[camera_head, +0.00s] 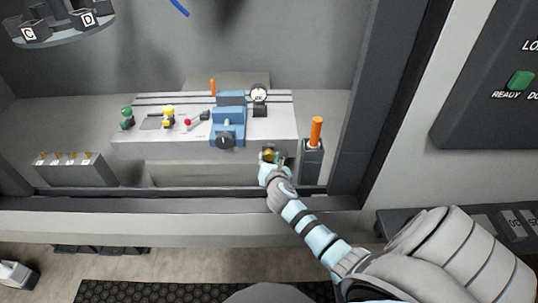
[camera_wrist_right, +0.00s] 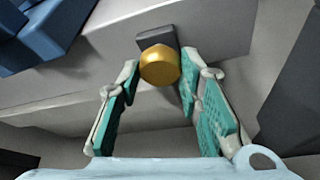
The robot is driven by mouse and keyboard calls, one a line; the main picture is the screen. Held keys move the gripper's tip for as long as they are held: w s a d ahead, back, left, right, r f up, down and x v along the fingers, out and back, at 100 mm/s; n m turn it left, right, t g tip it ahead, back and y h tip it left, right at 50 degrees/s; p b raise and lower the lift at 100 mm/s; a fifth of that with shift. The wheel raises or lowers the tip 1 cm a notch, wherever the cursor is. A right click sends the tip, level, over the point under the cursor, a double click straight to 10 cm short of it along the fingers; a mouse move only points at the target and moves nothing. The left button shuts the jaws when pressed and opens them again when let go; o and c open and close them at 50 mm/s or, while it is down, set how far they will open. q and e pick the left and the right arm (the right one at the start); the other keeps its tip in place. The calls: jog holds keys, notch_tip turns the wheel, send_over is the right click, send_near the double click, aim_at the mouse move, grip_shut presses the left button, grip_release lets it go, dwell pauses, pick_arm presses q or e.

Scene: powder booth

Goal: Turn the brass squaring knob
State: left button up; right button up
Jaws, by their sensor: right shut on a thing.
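The brass squaring knob (camera_wrist_right: 160,66) is a round, gold-coloured knob on a dark mount on the front face of the grey block. In the head view the knob (camera_head: 268,156) shows small, below and right of the blue vise. My right gripper (camera_wrist_right: 171,75) has its teal-padded fingers on either side of the knob and is shut on it. In the head view the right gripper (camera_head: 272,161) reaches up to the block from the lower right, partly covering the knob. My left gripper is in neither view.
The blue vise (camera_head: 228,118) and a round dial gauge (camera_head: 259,93) stand on the block. An orange-handled tool (camera_head: 316,132) stands in a dark holder just right of the knob. Green and yellow small parts and a red-tipped lever sit left. The booth's front sill (camera_head: 120,203) runs below.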

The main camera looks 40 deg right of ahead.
jog(key=o, duration=1.2)
jog(key=shift+f, duration=0.1)
jog(key=shift+c, duration=0.2)
jog(key=v, duration=1.2)
